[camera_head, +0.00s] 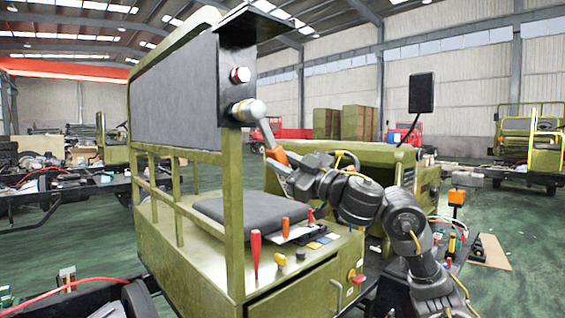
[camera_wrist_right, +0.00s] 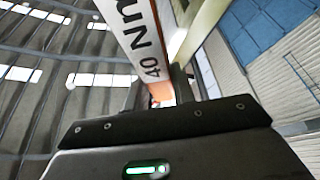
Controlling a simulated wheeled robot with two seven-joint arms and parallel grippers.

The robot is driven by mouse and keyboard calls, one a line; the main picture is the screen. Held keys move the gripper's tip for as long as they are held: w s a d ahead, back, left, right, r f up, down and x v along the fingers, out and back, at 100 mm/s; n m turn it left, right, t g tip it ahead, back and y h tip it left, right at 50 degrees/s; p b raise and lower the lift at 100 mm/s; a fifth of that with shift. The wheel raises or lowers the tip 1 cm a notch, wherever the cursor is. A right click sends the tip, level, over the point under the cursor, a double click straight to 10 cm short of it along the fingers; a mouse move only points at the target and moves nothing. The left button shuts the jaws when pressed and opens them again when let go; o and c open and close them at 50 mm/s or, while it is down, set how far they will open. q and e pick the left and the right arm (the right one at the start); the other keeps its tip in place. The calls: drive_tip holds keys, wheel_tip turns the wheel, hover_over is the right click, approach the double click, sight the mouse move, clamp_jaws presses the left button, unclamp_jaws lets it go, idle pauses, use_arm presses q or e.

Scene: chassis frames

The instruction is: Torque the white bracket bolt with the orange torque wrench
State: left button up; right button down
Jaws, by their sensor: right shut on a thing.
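The orange torque wrench (camera_head: 279,156) slants up and left from my right gripper (camera_head: 290,178). Its grey shaft ends in a pale round head (camera_head: 248,110) at the lower part of a black bracket (camera_head: 231,95) on the green post. The head overlaps the bracket there and covers whatever bolt is behind it; I cannot tell how well it is seated. A white bolt with a red face (camera_head: 240,74) shows above it on the bracket. In the right wrist view, my right gripper is shut on the wrench, whose white band reading "40 Nm" (camera_wrist_right: 148,45) rises between the fingers. My left gripper is out of view.
The green vehicle's cab frame (camera_head: 233,200) and black seat (camera_head: 250,212) stand below the bracket. A black mirror (camera_head: 421,92) rises at the right. Open air surrounds the wrench on its right.

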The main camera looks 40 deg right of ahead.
drive_tip(key=shift+w+p, duration=0.5)
drive_tip(key=shift+w, duration=0.45)
idle(1.5)
drive_tip(key=shift+a+f+m+t+h+p, duration=0.25)
drive_tip(key=shift+a+m+h, duration=0.2)
drive_tip(key=shift+a+m, duration=0.45)
drive_tip(key=shift+a+f+m+t+h+p, duration=0.15)
drive_tip(key=shift+a+f+m+h+p, duration=0.25)
drive_tip(key=shift+m, duration=0.7)
drive_tip(key=shift+a+r, duration=0.1)
drive_tip(key=shift+a, duration=0.05)
